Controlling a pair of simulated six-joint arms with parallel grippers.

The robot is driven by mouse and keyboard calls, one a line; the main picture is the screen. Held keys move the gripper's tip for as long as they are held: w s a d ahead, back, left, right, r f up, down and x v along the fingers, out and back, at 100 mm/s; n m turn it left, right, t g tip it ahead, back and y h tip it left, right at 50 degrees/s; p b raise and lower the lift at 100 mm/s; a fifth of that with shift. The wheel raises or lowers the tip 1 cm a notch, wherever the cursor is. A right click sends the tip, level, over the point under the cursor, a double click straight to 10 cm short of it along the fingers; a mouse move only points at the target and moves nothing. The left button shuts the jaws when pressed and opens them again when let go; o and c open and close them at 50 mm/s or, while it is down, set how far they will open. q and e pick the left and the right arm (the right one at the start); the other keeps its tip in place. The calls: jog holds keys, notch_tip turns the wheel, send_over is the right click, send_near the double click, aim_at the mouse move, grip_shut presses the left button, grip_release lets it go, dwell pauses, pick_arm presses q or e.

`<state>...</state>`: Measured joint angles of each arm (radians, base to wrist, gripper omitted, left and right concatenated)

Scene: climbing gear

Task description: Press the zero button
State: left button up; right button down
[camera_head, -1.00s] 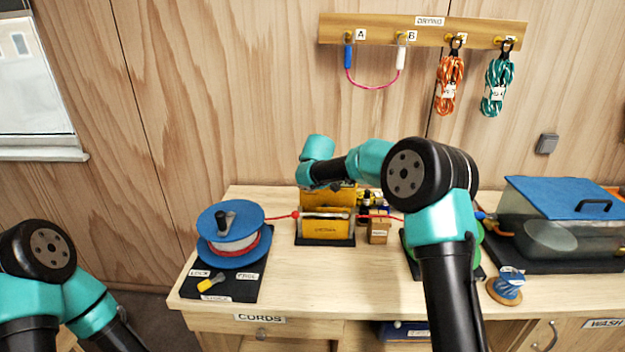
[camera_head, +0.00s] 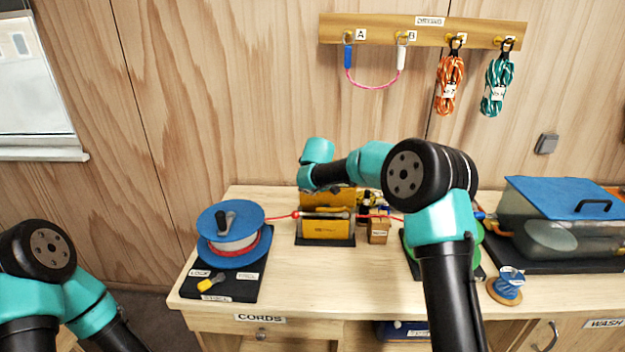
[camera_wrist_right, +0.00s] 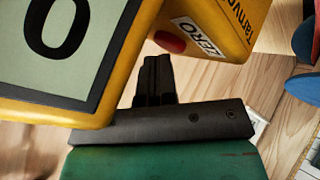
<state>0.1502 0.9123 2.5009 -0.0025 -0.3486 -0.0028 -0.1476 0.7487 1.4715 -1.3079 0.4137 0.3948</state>
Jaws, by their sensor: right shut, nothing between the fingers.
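The yellow measuring device (camera_head: 327,228) stands at the back middle of the bench, with a red cord running to it from both sides. In the right wrist view a yellow housing (camera_wrist_right: 45,110) fills the upper left, with a grey display (camera_wrist_right: 105,50) reading 0. A red button (camera_wrist_right: 169,41) sticks out beside a ZERO label (camera_wrist_right: 198,38). My right gripper (camera_wrist_right: 154,62) is shut and empty, its black fingertips just below the red button. I cannot tell whether they touch it. My left arm shows at the lower left of the head view, but its gripper is out of view.
A blue cord reel (camera_head: 232,213) stands left of the device. A small cardboard box (camera_head: 379,230) stands just right of it. A blue-lidded clear tank (camera_head: 545,235) is at the right. The bench front between reel and right arm is clear.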

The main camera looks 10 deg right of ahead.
jog(key=shift+r, duration=0.85)
jog(key=shift+r, duration=0.1)
jog(key=shift+r, duration=2.4)
